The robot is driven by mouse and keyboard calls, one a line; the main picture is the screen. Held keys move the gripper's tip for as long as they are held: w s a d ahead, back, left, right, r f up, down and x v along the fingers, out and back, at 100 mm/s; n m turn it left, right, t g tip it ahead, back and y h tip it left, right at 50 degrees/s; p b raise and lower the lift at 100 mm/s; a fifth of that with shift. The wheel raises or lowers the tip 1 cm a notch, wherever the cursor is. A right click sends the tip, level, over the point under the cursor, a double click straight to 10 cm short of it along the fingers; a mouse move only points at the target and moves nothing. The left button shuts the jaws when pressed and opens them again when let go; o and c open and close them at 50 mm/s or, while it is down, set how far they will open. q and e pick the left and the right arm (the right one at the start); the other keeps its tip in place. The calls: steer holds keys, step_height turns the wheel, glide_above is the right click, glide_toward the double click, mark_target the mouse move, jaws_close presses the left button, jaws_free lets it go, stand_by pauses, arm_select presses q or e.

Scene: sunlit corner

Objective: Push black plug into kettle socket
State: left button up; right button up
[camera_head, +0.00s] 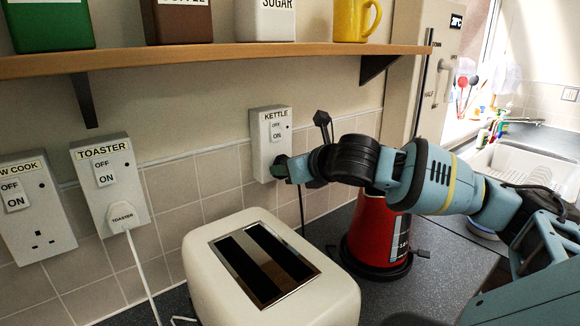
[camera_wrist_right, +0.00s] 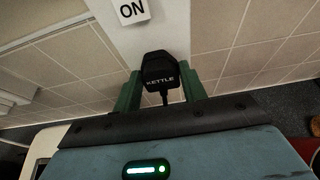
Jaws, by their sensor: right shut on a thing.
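The kettle socket (camera_head: 268,130) is a white wall box labelled KETTLE with an ON/OFF switch. In the right wrist view its white plate (camera_wrist_right: 155,35) runs up behind the plug. The black plug (camera_wrist_right: 160,72), marked KETTLE, sits between the green fingers of my right gripper (camera_wrist_right: 161,88), which is shut on it. I cannot tell whether the pins are in. My left gripper is not in view.
A white toaster (camera_head: 215,270) stands on the counter in front. The red kettle (camera_head: 375,230) stands under my right arm. The toaster socket (camera_head: 110,185) holds a white plug (camera_head: 122,218). A wooden shelf (camera_head: 220,55) with canisters and a yellow mug (camera_head: 353,20) runs above the sockets.

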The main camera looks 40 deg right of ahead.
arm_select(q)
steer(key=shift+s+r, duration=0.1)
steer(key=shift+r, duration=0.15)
arm_select(e)
steer(key=shift+w+d+r, duration=0.1)
steer(key=shift+w, duration=0.4)
steer(key=o, duration=1.4)
steer(key=shift+c, duration=0.2)
arm_select(q)
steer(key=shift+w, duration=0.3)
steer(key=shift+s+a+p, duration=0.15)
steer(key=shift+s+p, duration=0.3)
steer(key=shift+p, duration=0.05)
arm_select(e)
steer(key=v, duration=0.7)
steer(key=shift+s, duration=0.4)
steer(key=shift+r, duration=0.1)
